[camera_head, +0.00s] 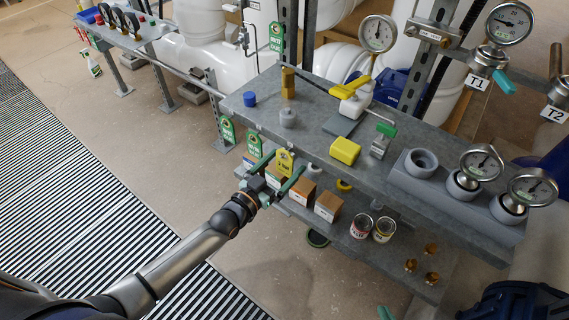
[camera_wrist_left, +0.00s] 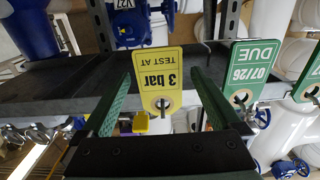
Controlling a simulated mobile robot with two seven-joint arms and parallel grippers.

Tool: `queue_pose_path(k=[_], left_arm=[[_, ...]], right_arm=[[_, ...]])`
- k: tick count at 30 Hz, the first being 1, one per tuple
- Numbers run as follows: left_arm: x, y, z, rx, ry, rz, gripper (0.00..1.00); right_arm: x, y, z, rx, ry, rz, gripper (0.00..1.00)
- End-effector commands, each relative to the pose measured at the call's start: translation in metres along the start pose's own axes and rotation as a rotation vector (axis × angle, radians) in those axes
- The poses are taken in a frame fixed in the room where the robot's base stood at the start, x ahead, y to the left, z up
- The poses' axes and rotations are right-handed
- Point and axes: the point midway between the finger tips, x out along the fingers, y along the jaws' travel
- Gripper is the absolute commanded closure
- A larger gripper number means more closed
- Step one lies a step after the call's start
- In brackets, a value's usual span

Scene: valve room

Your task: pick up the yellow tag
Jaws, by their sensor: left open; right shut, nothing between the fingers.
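The yellow tag (camera_head: 284,157) hangs at the front edge of the grey metal shelf. In the left wrist view the yellow tag (camera_wrist_left: 160,72) appears upside down, reads "3 bar TEST AT", and has a hole at its lower end. My left gripper (camera_head: 285,166) is open, with one green finger on each side of the tag. In the left wrist view a gap shows between the tag and each finger of the left gripper (camera_wrist_left: 162,85). A green tip at the bottom edge of the head view looks like my right gripper (camera_head: 385,312); most of it is out of frame.
Green tags (camera_head: 254,143) hang along the same edge, left of the yellow one. A yellow block (camera_head: 345,151) and a grey knob (camera_head: 288,117) stand on the shelf above. Brown boxes (camera_head: 328,206) and cans (camera_head: 361,225) stand on the lower shelf (camera_head: 345,243).

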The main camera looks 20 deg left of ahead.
Motion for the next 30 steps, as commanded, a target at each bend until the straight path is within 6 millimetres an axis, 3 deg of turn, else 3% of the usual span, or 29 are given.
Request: queue_pose_path(k=[9,27,30], left_arm=[[0.0058,0.0001,0.0002,0.000,-0.001,0.000,0.03],[0.0054,-0.0001,0.0001,0.000,-0.001,0.000,0.70],[0.0054,-0.0002,0.0001,0.000,0.000,0.000,0.75]], right_arm=[[0.0008,-0.0013,-0.0029,-0.001,0.005,-0.003,1.00],[0.0008,-0.0002,-0.0026,-0.001,0.004,-0.001,1.00],[0.0008,0.0003,-0.0024,-0.001,0.004,0.000,1.00]])
